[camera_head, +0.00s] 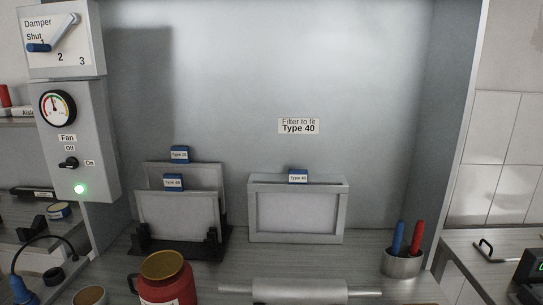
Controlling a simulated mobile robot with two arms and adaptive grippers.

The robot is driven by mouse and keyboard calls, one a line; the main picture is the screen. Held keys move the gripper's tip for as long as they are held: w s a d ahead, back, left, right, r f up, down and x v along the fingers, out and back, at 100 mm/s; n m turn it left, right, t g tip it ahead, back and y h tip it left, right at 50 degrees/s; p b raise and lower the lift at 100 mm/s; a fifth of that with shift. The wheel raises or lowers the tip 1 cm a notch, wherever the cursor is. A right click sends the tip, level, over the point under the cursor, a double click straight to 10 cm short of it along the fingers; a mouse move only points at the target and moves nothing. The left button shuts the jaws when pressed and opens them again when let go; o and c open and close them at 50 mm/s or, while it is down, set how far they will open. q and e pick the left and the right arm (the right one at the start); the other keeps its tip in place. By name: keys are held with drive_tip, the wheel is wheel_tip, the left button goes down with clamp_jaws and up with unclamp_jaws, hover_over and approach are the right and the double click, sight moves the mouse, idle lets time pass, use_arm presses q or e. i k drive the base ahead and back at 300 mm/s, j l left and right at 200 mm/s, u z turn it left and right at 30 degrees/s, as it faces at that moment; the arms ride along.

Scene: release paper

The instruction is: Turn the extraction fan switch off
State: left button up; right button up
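The extraction fan switch (68,163) is a small black rotary knob on the grey control box (97,125) at the left. Its bar lies roughly level, in line with the "On" label (90,163) to its right. The "Off" label (70,148) is above it, under the "Fan" label (67,138). A green lamp (79,189) below the knob is lit. Neither of my grippers is in view, and nothing covers the switch.
A round gauge (58,108) and a damper panel (60,40) with a lever sit above the switch. Framed filters (298,210) stand on the counter. A red container (163,282), a roller (300,290) and a pen cup (402,262) are in front. The space before the box looks clear.

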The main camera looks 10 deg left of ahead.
sight(71, 163)
drive_tip(key=u, duration=1.35)
